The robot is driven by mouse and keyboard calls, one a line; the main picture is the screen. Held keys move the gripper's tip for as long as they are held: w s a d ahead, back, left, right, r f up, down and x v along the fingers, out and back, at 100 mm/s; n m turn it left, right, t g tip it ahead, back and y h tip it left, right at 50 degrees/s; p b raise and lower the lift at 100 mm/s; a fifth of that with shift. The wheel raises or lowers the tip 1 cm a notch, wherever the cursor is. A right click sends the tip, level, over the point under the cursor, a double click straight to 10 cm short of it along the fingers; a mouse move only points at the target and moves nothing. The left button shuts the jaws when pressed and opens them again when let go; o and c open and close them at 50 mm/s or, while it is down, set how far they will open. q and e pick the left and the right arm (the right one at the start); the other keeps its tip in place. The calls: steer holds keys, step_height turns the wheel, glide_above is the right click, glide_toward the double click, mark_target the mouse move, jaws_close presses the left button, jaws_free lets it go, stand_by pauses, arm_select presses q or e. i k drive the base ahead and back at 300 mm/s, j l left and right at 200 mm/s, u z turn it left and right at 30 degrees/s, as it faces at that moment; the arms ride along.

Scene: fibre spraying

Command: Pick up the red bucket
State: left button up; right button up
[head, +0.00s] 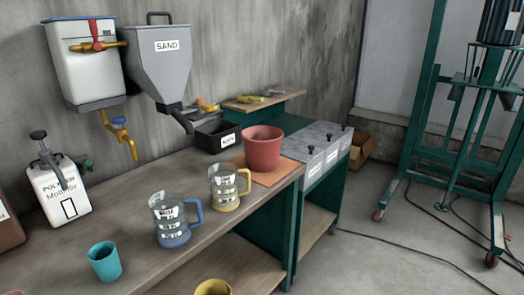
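The red bucket (262,150) stands upright and open-topped on an orange mat (284,176) near the right end of the workbench (130,200). Its inside looks empty from here, though the bottom is hidden. Nothing touches its sides that I can see. Neither of my grippers shows in the head view.
A yellow-handled jug (224,190) and a blue-handled jug (170,222) stand left of the bucket. A black bin (212,140) is behind it, and grey labelled boxes (315,145) are to its right. A teal cup (105,262) is near the front. A green wheeled frame (425,120) stands far right.

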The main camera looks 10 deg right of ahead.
mark_target(262, 144)
steer(key=i+l+u, duration=0.1)
steer(key=l, duration=0.25)
steer(key=i+l+u, duration=0.1)
steer(key=i+l, duration=0.25)
steer(key=i+l+u, duration=0.1)
steer(key=l, duration=0.25)
steer(key=i+l+u, duration=0.1)
steer(key=i+l, duration=0.15)
steer(key=l, duration=0.15)
steer(key=i+l+u, duration=0.1)
steer(key=l, duration=0.3)
steer(key=i+l+u, duration=0.1)
steer(key=i+l, duration=0.15)
steer(key=l, duration=0.15)
steer(key=i+l+u, duration=0.1)
steer(key=l, duration=0.35)
steer(key=i+l+u, duration=0.1)
steer(key=l, duration=0.3)
steer(key=i, duration=0.05)
